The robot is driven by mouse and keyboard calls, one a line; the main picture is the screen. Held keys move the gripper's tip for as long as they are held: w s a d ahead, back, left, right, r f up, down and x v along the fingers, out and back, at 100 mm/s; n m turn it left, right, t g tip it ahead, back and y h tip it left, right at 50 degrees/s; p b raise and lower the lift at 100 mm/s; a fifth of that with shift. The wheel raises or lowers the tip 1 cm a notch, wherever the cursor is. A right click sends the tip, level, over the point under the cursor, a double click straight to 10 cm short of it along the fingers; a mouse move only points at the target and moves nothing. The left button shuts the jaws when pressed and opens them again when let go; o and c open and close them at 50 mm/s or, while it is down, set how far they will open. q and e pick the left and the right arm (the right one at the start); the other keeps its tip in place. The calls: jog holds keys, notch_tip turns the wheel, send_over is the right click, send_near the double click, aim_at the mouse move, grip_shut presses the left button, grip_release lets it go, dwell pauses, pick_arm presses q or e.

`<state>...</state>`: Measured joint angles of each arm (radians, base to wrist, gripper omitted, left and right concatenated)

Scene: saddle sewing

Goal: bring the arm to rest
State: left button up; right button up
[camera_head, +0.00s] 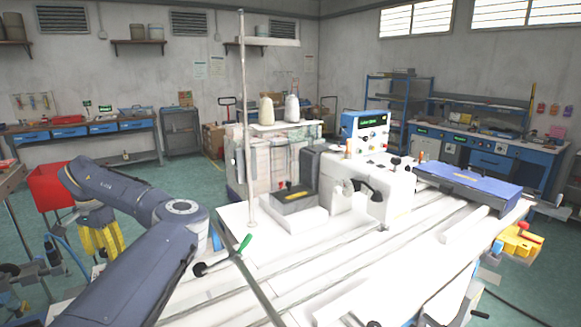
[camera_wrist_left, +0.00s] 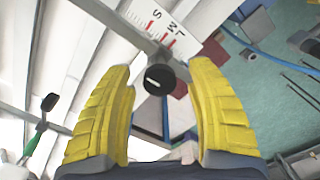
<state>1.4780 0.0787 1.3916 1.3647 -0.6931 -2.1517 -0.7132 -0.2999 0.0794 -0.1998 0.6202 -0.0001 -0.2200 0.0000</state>
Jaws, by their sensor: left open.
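My left gripper (camera_head: 100,240) hangs at the left side of the white worktable in the head view, its yellow fingers pointing down. In the left wrist view my left gripper (camera_wrist_left: 160,72) is open, with its two yellow fingers well apart. A black round knob with a white mark (camera_wrist_left: 159,79) shows between and beyond the fingertips. I cannot tell how far it is from them. I see nothing held. A white size scale (camera_wrist_left: 160,22) with letters and red marks lies beside the knob. My right gripper is not in view.
The worktable (camera_head: 290,262) carries a white sewing machine (camera_head: 395,190) and a blue flat case (camera_head: 468,184). A tall thin pole (camera_head: 245,120) and a green-handled lever (camera_head: 243,244) stand near my left arm. A red bin (camera_head: 48,186) is behind it.

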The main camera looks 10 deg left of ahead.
pick_arm(q)
jog(key=n, duration=1)
jog(key=shift+n, duration=2.2)
